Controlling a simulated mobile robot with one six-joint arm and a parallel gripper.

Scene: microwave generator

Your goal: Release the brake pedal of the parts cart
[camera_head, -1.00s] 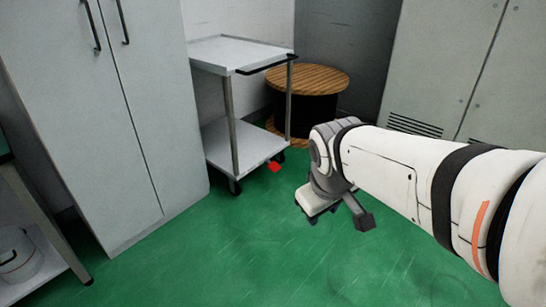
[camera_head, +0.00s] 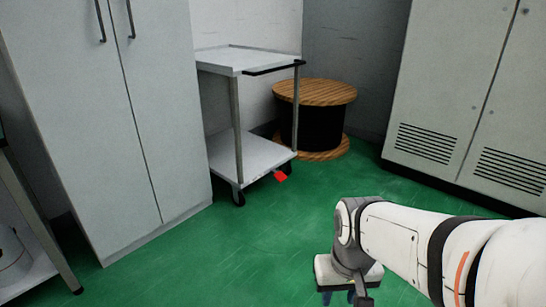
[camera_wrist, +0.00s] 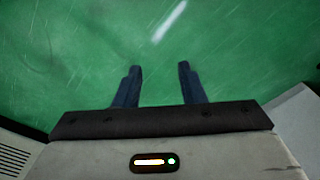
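The parts cart (camera_head: 250,158) is a grey two-shelf trolley with a black handle, standing beside the tall cabinet. Its red brake pedal (camera_head: 281,176) sticks out low at the near right corner, by a black caster. My gripper (camera_head: 340,297) is low over the floor, in front and to the right of the pedal and well apart from it. In the wrist view my gripper (camera_wrist: 159,68) shows two blue fingers spread apart, with only green floor between them. The pedal is not in the wrist view.
A tall grey cabinet (camera_head: 150,110) stands left of the cart. A wooden cable spool (camera_head: 315,92) is behind the cart to the right. A vented cabinet (camera_head: 450,90) stands at the right. A shelf with a white bucket (camera_head: 14,258) is at far left. The green floor between is clear.

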